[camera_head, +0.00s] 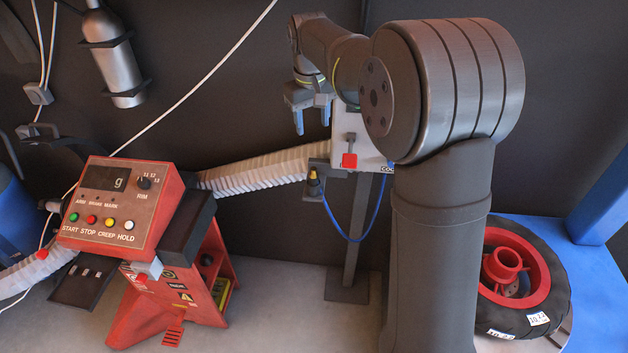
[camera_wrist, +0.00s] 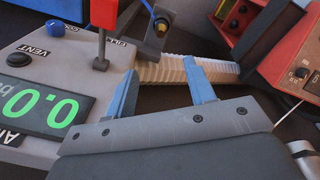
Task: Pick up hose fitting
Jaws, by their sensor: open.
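The hose fitting (camera_head: 314,184) is a small dark piece with a brass-coloured part, sitting upright at a dark bracket (camera_head: 318,166) with a blue hose hanging below. In the wrist view the fitting (camera_wrist: 161,24) shows near the top centre, beside the dark bracket plate, with blue hose next to it. My gripper (camera_head: 312,117) is above the fitting in the head view, apart from it, with its blue fingers pointing down. In the wrist view my gripper (camera_wrist: 160,70) has its two blue fingers spread with nothing between them.
A pale panel box (camera_head: 371,145) with a red lever (camera_head: 349,160) stands close right of the fitting. A white corrugated hose (camera_head: 255,172) runs behind from the red console (camera_head: 118,206). A wheel (camera_head: 522,275) lies at the right on a blue platform.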

